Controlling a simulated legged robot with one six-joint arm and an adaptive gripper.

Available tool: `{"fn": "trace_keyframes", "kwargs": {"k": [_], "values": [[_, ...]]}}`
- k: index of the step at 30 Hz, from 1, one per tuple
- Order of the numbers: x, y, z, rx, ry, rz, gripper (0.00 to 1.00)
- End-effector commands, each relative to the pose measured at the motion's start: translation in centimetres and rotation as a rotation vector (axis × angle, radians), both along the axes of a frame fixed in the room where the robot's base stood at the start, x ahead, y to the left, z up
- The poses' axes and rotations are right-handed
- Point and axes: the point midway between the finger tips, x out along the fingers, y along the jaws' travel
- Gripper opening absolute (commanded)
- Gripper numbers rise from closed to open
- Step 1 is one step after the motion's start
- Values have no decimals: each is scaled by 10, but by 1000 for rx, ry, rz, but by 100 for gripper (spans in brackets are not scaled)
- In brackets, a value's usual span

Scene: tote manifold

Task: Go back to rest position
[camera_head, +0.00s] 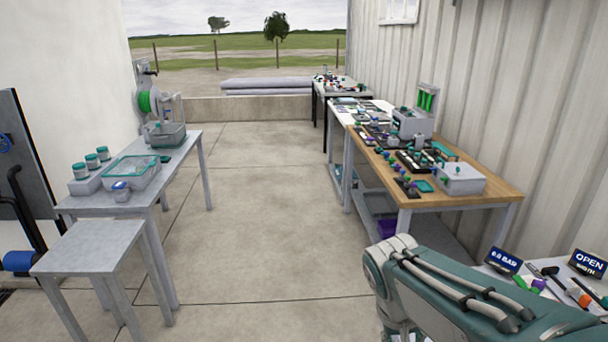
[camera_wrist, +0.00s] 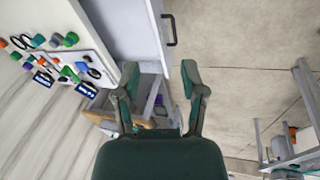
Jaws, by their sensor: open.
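My gripper (camera_wrist: 160,88) shows in the wrist view with its two dark green fingers spread apart. It is open, and nothing is between the fingertips. Behind it are the concrete floor and a grey cabinet or bench side. In the head view my teal and grey arm is folded at the lower right, and the gripper itself is out of that view.
A wooden-topped bench (camera_head: 500,191) with fittings stands at right. A table with signs, including an OPEN sign (camera_head: 588,263), is beside my arm. At left are a grey table (camera_head: 180,150) and a lower stand (camera_head: 88,246). The concrete floor (camera_head: 265,215) between is clear.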

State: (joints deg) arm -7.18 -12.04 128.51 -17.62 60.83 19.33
Motion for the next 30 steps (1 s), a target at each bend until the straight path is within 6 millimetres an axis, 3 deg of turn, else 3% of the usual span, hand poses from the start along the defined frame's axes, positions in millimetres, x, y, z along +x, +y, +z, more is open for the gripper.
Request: {"fn": "trace_keyframes", "kwargs": {"k": [9,15,30], "values": [[-57,5,33,166,-233,73,54],[-81,10,42,220,-352,115,54],[-85,11,43,231,-381,128,54]]}}
